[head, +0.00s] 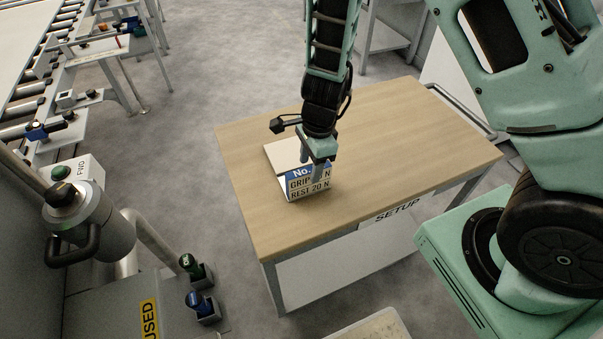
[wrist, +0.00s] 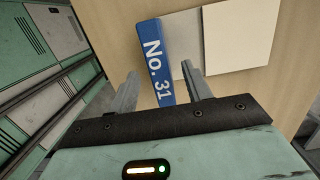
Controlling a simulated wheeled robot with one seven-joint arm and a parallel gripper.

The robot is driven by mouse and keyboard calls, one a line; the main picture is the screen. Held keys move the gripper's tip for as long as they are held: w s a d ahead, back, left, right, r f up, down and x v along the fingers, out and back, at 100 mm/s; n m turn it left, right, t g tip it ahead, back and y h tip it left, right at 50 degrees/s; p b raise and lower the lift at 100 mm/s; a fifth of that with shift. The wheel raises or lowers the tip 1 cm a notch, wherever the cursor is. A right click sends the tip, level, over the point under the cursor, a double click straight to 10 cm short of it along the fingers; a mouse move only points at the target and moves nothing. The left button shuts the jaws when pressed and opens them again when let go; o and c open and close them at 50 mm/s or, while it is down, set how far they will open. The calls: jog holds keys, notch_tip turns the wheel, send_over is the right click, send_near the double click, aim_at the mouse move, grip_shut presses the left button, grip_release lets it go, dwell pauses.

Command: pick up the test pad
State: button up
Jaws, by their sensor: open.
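The test pad (head: 308,187) seems to be the block on the wooden table, with a blue and white label reading "No.", "GRIP" and "REST 20 N" on its near face. A pale cream panel (head: 281,153) lies behind the label. In the wrist view, the blue "No. 31" strip (wrist: 154,60) sits between the fingers, and the cream panel (wrist: 237,35) is to the right. My gripper (head: 314,166) is open over the block, with fingers apart (wrist: 160,71). Part of the label is hidden by a finger. I cannot tell whether the fingers touch it.
The table (head: 400,140) has a "SETUP" sign (head: 397,208) on its front edge and is otherwise clear. A roller conveyor (head: 35,85) runs at the far left. A post with a "FWD" button box (head: 75,180) and green and blue holders (head: 195,290) stand at the lower left.

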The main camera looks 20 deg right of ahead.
aim_at(308, 178)
jog(key=f, duration=0.3)
jog(key=f+b, duration=0.1)
jog(key=f, duration=0.1)
jog(key=shift+a, duration=0.3)
grip_shut()
jog(key=shift+r, duration=0.1)
